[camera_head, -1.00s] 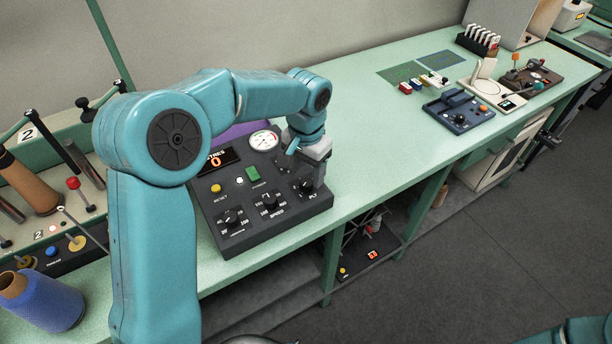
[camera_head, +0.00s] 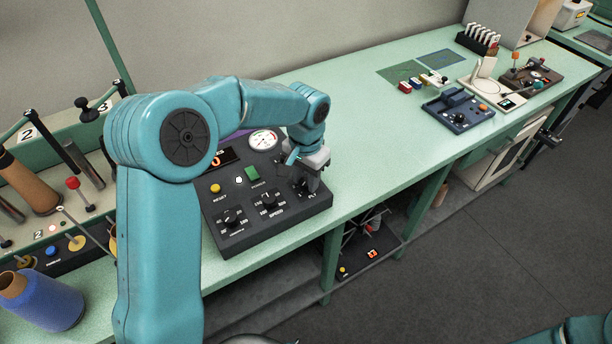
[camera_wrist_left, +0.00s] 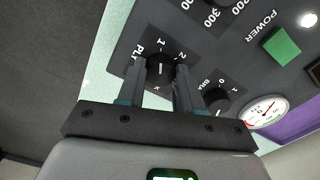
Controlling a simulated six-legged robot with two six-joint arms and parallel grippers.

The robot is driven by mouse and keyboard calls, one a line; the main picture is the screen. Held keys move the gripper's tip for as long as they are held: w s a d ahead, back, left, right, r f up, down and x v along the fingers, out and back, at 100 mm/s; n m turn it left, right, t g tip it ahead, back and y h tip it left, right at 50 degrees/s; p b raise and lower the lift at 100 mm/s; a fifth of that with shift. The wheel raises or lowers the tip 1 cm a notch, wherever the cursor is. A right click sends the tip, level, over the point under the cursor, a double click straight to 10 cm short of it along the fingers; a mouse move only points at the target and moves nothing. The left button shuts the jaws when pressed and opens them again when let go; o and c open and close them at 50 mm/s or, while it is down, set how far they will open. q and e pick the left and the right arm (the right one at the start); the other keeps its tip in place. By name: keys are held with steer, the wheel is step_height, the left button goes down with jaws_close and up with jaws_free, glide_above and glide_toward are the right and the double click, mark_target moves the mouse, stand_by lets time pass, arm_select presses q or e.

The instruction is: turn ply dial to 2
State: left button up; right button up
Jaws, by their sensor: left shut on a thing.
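The ply dial (camera_wrist_left: 160,72) is a round black knob on the dark control panel (camera_head: 245,238). The labels PLY, 1 and 2 show around it in the left wrist view. A pale mark shows on the knob, but I cannot tell for sure which number it points to. My left gripper (camera_wrist_left: 160,88) has its two fingers on either side of the knob and is shut on it. In the head view the left gripper (camera_head: 311,178) is at the panel's right end and partly hides the dial. My right gripper is out of view.
Close by on the panel are the speed knob (camera_head: 269,201), a green power button (camera_head: 252,174), a yellow reset button (camera_head: 216,188) and a round gauge (camera_head: 264,140).

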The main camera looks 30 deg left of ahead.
arm_select(q)
steer(key=m, duration=0.5)
steer(key=shift+r+m+p, duration=0.1)
steer(key=shift+m+p, duration=0.2)
steer(key=shift+p, duration=0.05)
steer(key=m+p, duration=0.1)
steer(key=m, duration=0.4)
steer(key=shift+m, duration=0.4)
steer(key=shift+w, duration=0.1)
steer(key=o, duration=0.9)
steer(key=shift+c, duration=0.2)
steer(key=shift+o, duration=0.8)
